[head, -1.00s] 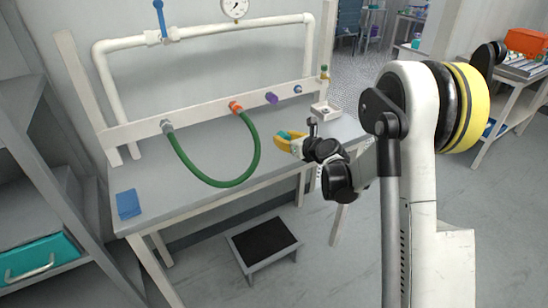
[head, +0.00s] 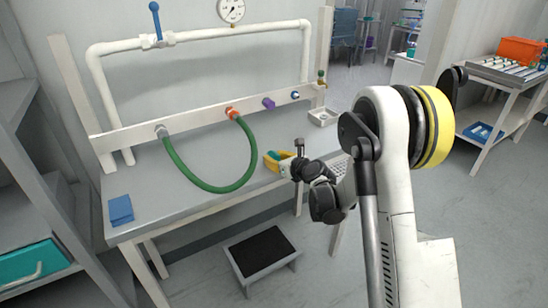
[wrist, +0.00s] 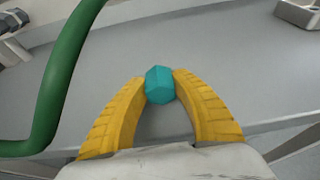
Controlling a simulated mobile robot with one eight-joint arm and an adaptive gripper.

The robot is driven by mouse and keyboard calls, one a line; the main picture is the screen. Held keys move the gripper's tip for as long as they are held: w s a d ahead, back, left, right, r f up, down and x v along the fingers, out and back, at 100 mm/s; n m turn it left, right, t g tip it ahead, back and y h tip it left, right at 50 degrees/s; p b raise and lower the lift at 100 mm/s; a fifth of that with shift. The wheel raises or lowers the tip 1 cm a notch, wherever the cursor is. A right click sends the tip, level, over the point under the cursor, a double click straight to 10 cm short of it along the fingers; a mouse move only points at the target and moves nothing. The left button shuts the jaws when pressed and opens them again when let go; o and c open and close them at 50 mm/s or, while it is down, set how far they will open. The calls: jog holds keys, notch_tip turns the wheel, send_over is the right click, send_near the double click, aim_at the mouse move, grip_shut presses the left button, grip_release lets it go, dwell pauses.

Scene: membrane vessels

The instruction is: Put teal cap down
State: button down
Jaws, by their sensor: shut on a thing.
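The teal cap (wrist: 160,85) is between the yellow fingertips of my gripper (wrist: 160,88) in the wrist view, and the fingers are shut on it. In the head view my gripper (head: 276,161) is over the front right part of the grey table (head: 150,193). In that view I cannot make out the cap clearly. The wrist view shows grey table surface beyond and below the cap. I cannot tell how high the cap is above it.
A green hose (head: 212,188) hangs in a loop from the white rail, left of my gripper. A small white tray (head: 323,117) stands at the table's back right. A blue block (head: 121,211) lies at the front left. The table's middle left is clear. A black-topped step (head: 262,252) stands on the floor.

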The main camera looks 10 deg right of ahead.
jog(key=c, duration=1.1)
grip_release()
jog(key=shift+r, duration=0.35)
jog(key=p+v, duration=0.4)
jog(key=v, duration=0.8)
jog(key=s+a+r+n+g+h, duration=0.1)
jog(key=s+a+r+n+g, duration=0.2)
jog(key=s+n, duration=0.4)
jog(key=s+a+r+n+g, duration=0.1)
jog(key=s+a+r+n, duration=0.2)
jog(key=s+r+n, duration=0.45)
jog(key=s+d+n+h, duration=0.1)
jog(key=s+n, duration=0.4)
jog(key=n, duration=0.1)
jog(key=s+n+g+h, duration=0.1)
jog(key=s+n, duration=0.5)
jog(key=s+d+f+n+g+h, duration=0.1)
jog(key=s+n, duration=0.5)
jog(key=shift+d, duration=0.35)
